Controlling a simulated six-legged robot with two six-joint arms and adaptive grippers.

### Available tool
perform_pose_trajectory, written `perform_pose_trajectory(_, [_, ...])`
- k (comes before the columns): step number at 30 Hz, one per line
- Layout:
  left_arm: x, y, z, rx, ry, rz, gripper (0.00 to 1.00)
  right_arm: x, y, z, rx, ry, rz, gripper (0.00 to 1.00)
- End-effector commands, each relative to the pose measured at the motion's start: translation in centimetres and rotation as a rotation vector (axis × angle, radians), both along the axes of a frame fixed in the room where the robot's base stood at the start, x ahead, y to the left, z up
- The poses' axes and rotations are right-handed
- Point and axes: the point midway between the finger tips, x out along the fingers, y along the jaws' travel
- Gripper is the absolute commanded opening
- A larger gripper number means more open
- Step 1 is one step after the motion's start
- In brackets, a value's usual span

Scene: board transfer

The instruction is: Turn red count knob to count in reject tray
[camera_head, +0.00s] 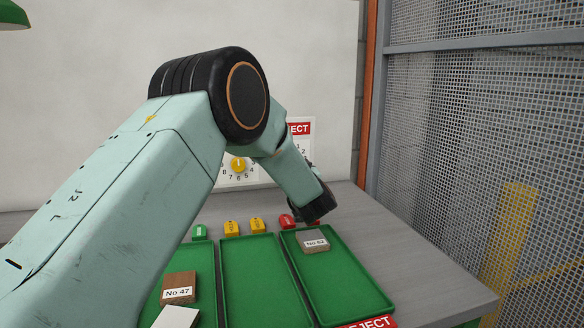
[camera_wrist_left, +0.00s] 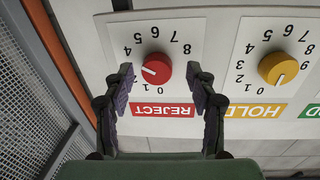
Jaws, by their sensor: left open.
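The red count knob (camera_wrist_left: 156,68) sits on a white REJECT dial panel, upside down in the left wrist view. My left gripper (camera_wrist_left: 160,73) is open, with one finger at each side of the knob in the picture and gaps between. Whether the fingertips reach its depth is unclear. In the head view my left arm hides the knob; part of the REJECT sign (camera_head: 299,128) shows. The reject tray (camera_head: 350,278) holds one grey block (camera_head: 312,241) labelled like "No 62".
A yellow knob (camera_wrist_left: 278,68) on the HOLD panel is beside the red one. The middle green tray (camera_head: 260,285) looks empty. The left tray holds a brown block (camera_head: 179,287) and a white piece (camera_head: 176,318). A mesh fence (camera_head: 480,130) stands at the right.

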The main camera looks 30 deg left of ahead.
Motion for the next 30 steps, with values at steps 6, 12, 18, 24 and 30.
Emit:
perform_pose_trajectory(6, [0.88, 0.81, 0.03, 0.002, -0.001, -0.001, 0.57, 0.01, 0.00, -0.16, 0.000, 0.000, 0.000, 0.40])
perform_pose_trajectory(12, [0.93, 0.88, 0.04, 0.001, 0.000, -0.001, 0.57, 0.01, 0.00, -0.15, 0.000, 0.000, 0.000, 0.40])
perform_pose_trajectory(18, [0.92, 0.86, 0.03, 0.001, 0.000, -0.001, 0.46, 0.01, 0.00, -0.15, 0.000, 0.000, 0.000, 0.40])
perform_pose_trajectory(24, [0.91, 0.84, 0.04, 0.001, 0.000, -0.001, 0.29, 0.01, 0.00, -0.15, 0.000, 0.000, 0.000, 0.40])
perform_pose_trajectory(30, [0.91, 0.84, 0.06, 0.002, -0.001, -0.001, 0.12, 0.00, 0.00, -0.15, 0.000, 0.000, 0.000, 0.40])
